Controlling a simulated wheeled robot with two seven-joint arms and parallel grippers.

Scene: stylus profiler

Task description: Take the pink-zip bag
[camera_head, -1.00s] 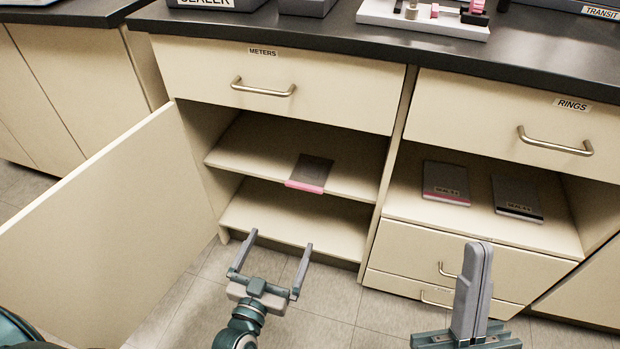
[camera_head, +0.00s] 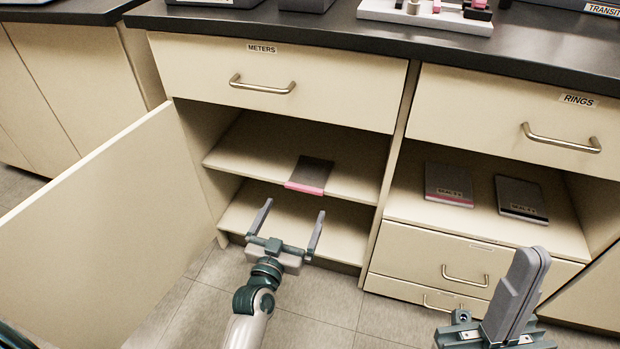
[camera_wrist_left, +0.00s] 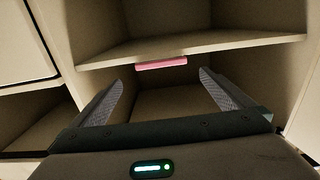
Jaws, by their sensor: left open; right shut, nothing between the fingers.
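A dark grey bag with a pink zip edge (camera_head: 310,174) lies on the middle shelf of the open cupboard, its pink edge at the shelf's front lip. In the left wrist view the pink edge (camera_wrist_left: 162,63) shows above and between my fingers. My left gripper (camera_head: 290,217) is open and empty, in front of the cupboard and below the bag, apart from it. A second grey bag with a pink edge (camera_head: 448,183) lies in the right-hand open bay. My right gripper (camera_head: 520,290) is shut and empty at the lower right.
A grey bag with a black edge (camera_head: 520,197) lies beside the second pink-edged bag. The open cupboard door (camera_head: 110,230) stands on the left. The METERS drawer (camera_head: 270,85) is shut above. The lower shelf (camera_head: 340,228) looks empty.

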